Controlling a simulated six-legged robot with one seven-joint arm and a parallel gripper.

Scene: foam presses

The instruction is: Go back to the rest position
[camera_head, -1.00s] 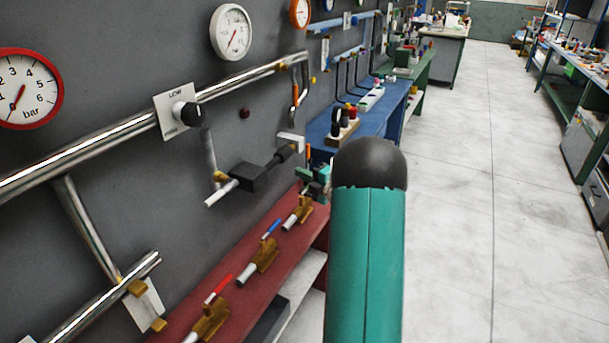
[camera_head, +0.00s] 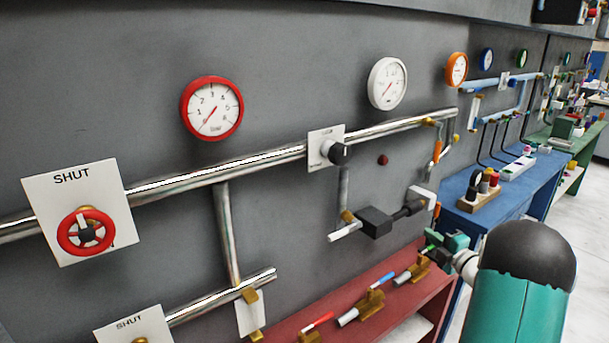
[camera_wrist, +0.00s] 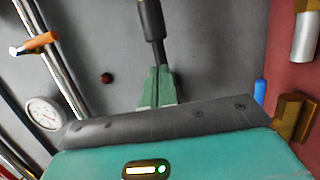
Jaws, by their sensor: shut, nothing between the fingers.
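My gripper (camera_head: 432,246) is at the lower right in the head view, at the end of my green arm with its black cap, close to the wall and over the red bench. In the wrist view its green fingers (camera_wrist: 157,82) are together, with nothing between them. A black rod (camera_wrist: 152,22) shows just beyond the fingertips. In the head view a black block (camera_head: 374,221) with a dark handle and a white end piece is on the wall, left of the gripper. I cannot tell whether the fingers touch the rod.
A red wheel valve (camera_head: 85,232) is at the left on a plate marked SHUT. Pipes and gauges, one red-rimmed (camera_head: 212,108), line the wall. A blue bench (camera_head: 520,185) stands beyond; floor is free at right.

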